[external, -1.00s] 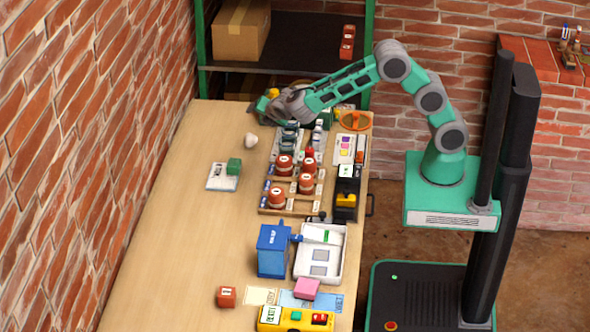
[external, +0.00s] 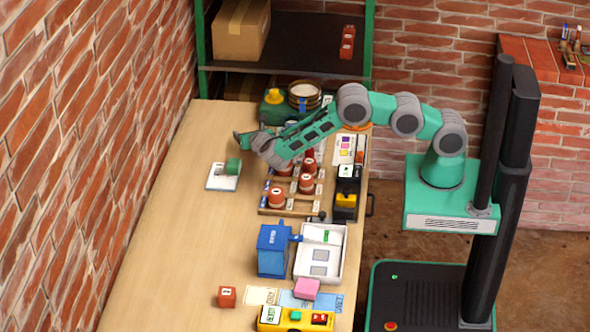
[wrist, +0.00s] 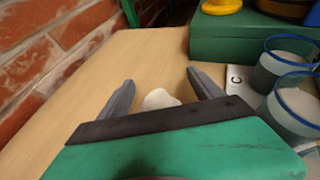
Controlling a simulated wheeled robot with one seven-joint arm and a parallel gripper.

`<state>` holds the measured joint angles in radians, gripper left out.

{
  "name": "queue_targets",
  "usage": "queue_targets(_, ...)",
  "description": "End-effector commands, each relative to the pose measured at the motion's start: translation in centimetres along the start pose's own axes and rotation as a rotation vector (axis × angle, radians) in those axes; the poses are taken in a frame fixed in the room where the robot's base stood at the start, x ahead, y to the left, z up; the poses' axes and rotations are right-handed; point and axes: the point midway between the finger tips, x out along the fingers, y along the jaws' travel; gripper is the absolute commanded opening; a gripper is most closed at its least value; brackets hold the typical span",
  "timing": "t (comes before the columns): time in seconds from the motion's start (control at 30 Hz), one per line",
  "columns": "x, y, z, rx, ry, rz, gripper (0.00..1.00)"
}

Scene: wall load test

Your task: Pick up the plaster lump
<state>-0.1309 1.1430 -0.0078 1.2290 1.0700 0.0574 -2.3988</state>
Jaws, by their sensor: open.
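The plaster lump is a small, whitish, rounded piece. In the wrist view the lump (wrist: 160,99) lies on the bare wooden table, between and beyond the base of my open fingers, its near side hidden by my gripper's body. My gripper (wrist: 160,78) is open and empty, with one grey finger on each side of the lump. In the external view my gripper (external: 238,140) is over the left part of the table, and it hides the lump there. I cannot tell the exact height of the fingers above the table.
A green box (wrist: 240,38) and blue-rimmed cups (wrist: 283,62) stand ahead and right in the wrist view. A brick wall (external: 80,130) runs along the left. A scale-like pad with a green block (external: 232,167) lies near my gripper. Red pots (external: 277,197) stand to the right.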

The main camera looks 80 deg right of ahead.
Motion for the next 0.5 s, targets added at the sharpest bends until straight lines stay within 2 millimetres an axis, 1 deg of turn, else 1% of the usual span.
queue_targets(0.07,-0.03,0.0,-0.03,0.0,0.0,0.0,0.75)
queue_targets(0.1,-0.03,0.0,-0.04,0.0,0.0,0.0,0.74)
queue_targets(0.5,-0.05,-0.03,-0.05,0.0,0.001,-0.001,0.41)
